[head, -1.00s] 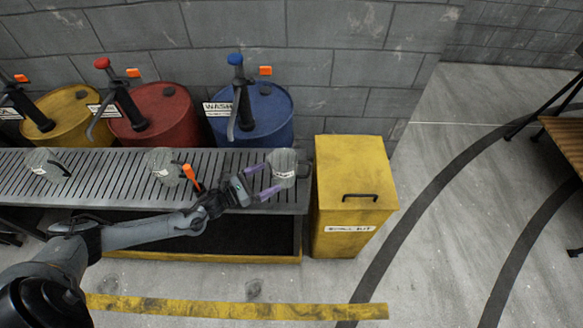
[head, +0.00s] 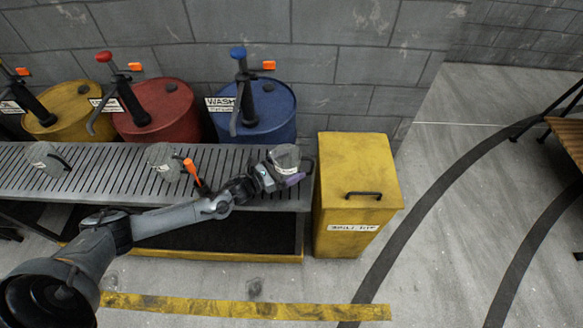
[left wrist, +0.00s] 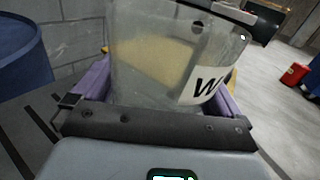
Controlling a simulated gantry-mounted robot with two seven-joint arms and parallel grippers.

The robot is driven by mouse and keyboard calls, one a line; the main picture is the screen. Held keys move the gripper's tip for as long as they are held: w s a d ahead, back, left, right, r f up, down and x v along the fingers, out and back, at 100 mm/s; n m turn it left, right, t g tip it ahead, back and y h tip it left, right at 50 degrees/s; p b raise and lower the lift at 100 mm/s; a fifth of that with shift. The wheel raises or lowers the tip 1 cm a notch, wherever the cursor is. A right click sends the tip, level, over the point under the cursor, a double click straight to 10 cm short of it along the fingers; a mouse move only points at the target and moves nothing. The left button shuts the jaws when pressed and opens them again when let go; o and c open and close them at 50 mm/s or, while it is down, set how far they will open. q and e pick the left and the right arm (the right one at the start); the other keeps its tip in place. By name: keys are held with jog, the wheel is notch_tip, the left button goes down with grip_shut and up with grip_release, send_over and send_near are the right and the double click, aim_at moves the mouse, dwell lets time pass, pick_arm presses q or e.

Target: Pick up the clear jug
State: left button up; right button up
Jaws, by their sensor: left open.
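A clear jug (head: 286,155) with a dark handle on its right side stands at the right end of the slatted metal bench (head: 120,185). Its white label with a "W" faces my left gripper in the left wrist view, where the clear jug (left wrist: 150,50) fills the upper middle. My left gripper (head: 288,178) is open, with its purple fingers on either side of the jug. I cannot tell whether they touch it. The jug's lower part is hidden by the gripper. My right gripper is not in view.
Two similar jugs (head: 160,160) (head: 45,157) stand farther left on the bench. Blue (head: 268,110), red (head: 165,110) and yellow (head: 65,115) drums with pumps stand behind. A yellow spill kit bin (head: 358,180) stands close to the bench's right end.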

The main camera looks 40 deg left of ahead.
pick_arm(q)
jog(key=c, duration=0.8)
jog(key=shift+o, duration=0.2)
jog(key=shift+r, duration=0.15)
